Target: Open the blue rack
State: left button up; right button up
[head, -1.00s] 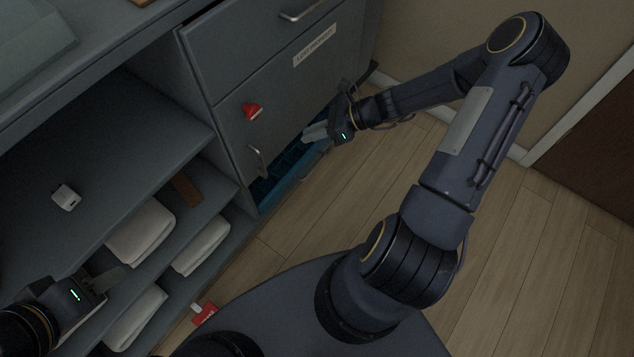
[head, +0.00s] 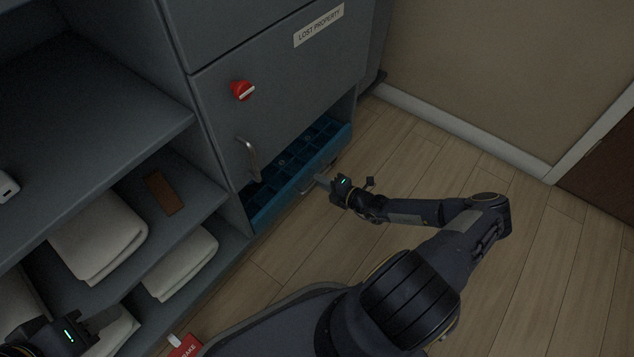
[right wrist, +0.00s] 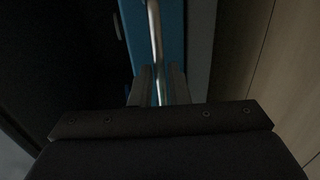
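The blue rack (head: 262,219), a low compartmented tray, sits in the bottom opening of the grey cabinet, under the red-knobbed front. Its blue front also shows in the right wrist view (right wrist: 172,35). Its metal bar handle (right wrist: 155,30) runs between the fingers of my right gripper (right wrist: 159,85). The fingers are close together on either side of the bar and look shut on it. In the head view my right gripper (head: 321,181) is at the rack's front. My left gripper (head: 100,322) is at the lower left by the shelves; its fingers are partly hidden.
Above the rack is a grey front with a red knob (head: 243,90), a handle (head: 249,159) and a "LOST PROPERTY" label (head: 320,25). Shelves at left hold folded towels (head: 98,235) and a brown block (head: 164,192).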

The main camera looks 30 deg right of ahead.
jog(key=shift+x, duration=1.1)
jog(key=shift+c, duration=0.2)
grip_shut()
